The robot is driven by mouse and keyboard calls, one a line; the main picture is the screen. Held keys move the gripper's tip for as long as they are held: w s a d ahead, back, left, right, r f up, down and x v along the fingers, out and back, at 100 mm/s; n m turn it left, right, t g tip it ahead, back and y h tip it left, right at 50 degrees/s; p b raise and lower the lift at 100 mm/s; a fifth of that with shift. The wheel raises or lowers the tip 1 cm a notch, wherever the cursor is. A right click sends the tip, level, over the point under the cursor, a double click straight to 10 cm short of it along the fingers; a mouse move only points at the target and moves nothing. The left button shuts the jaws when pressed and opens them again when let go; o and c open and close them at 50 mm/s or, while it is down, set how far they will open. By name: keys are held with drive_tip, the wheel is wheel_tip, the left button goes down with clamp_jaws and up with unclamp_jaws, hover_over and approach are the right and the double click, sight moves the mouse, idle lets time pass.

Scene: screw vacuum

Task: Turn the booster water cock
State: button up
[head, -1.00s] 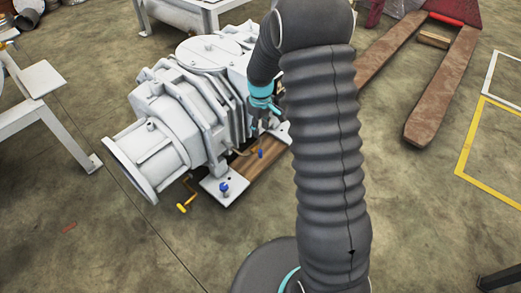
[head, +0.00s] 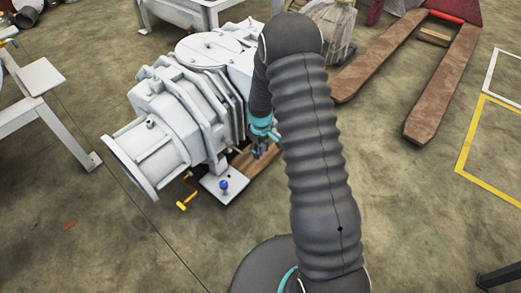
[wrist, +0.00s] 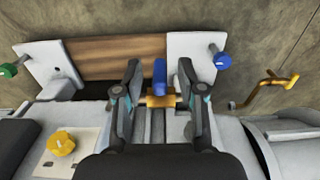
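A small brass cock with an upright blue handle (wrist: 160,75) sits in the middle of the wrist view, in front of the wooden board. My gripper (wrist: 158,82) is open, with one finger on each side of this blue-handled cock; gaps show between the fingers and the handle. In the head view my gripper (head: 262,148) is low beside the grey-white vacuum pump (head: 195,85), near the wooden board, and hides most of the cock. No label shows which cock is the booster water one.
A blue knob (wrist: 222,61) stands on a white plate, with a yellow crank-like handle (wrist: 268,88) to its right. A green knob (wrist: 9,70) and a yellow knob (wrist: 61,143) are at the left.

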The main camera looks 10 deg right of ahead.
clamp_jaws()
